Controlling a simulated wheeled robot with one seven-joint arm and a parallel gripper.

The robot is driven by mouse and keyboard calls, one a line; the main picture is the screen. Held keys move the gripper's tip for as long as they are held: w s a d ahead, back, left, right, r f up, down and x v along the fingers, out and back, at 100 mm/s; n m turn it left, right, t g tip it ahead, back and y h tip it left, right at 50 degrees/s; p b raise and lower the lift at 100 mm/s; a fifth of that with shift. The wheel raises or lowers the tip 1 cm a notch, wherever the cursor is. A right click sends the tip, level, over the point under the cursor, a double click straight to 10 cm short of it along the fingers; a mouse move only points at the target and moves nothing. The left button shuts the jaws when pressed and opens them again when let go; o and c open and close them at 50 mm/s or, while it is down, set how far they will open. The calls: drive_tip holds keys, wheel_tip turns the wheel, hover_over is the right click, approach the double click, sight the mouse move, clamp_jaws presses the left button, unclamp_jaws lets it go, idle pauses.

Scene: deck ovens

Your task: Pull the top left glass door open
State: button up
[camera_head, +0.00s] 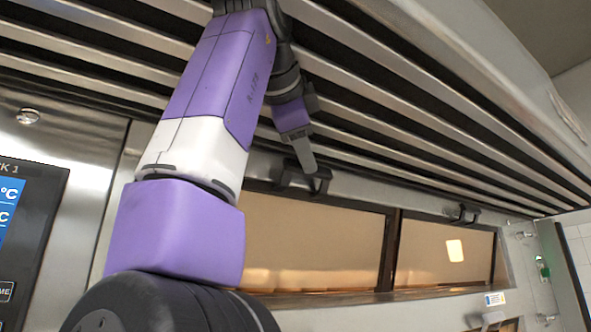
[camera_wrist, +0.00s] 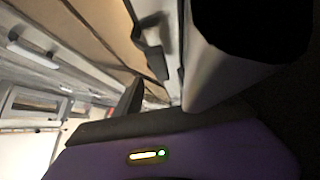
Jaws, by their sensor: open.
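The top left glass door (camera_head: 312,240) is a warm-lit amber pane in a dark frame, and it looks shut. Its black bracket handle (camera_head: 320,182) sits at the top edge of the pane. My gripper (camera_head: 308,160) is open at this handle, with a fingertip overlapping it in the head view. In the wrist view a dark handle (camera_wrist: 150,48) shows just beyond the fingers of my gripper (camera_wrist: 158,92). I cannot tell whether a finger touches it. My arm hides the left part of the door.
Slatted metal hood bars (camera_head: 400,100) run close above the handles. A second glass door (camera_head: 445,255) with its own black handle (camera_head: 463,212) is to the right. A control screen (camera_head: 22,225) is on the left. A dark panel edge (camera_head: 565,275) stands at far right.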

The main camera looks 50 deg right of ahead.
drive_tip(key=x, duration=0.4)
drive_tip(key=shift+w+d+f+p, duration=0.15)
drive_tip(key=shift+w+d+p, duration=0.15)
drive_tip(key=shift+p, duration=0.1)
drive_tip(key=shift+s, duration=0.1)
clamp_jaws()
idle(1.0)
